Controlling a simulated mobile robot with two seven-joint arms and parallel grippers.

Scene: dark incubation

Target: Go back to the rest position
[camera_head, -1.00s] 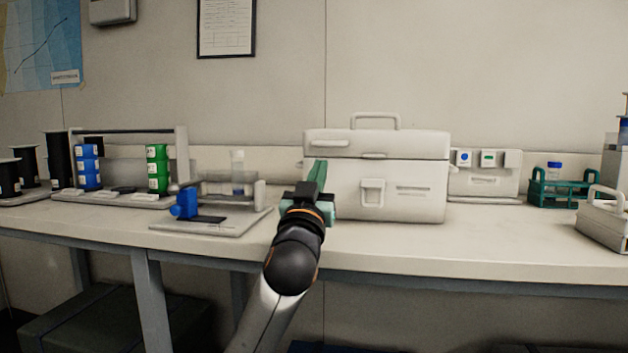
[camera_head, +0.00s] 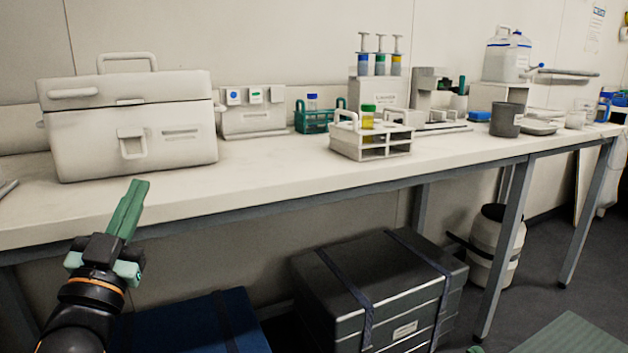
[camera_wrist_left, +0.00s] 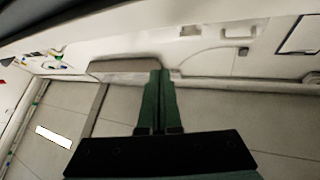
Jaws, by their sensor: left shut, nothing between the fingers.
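My left gripper (camera_head: 128,208) is in the lower left of the head view, in front of the workbench's front edge. Its green fingers are shut together with nothing between them and point up toward the bench. In the left wrist view the closed fingers (camera_wrist_left: 158,100) also show, with no object held.
The workbench (camera_head: 250,180) carries a white latched case (camera_head: 95,130), a white rack with tubes (camera_head: 370,145), a teal rack (camera_head: 315,120) and a grey cup (camera_head: 507,120). Below stand a black strapped crate (camera_head: 380,290) and a blue box (camera_head: 190,325). Dark floor (camera_head: 545,255) is open at the right.

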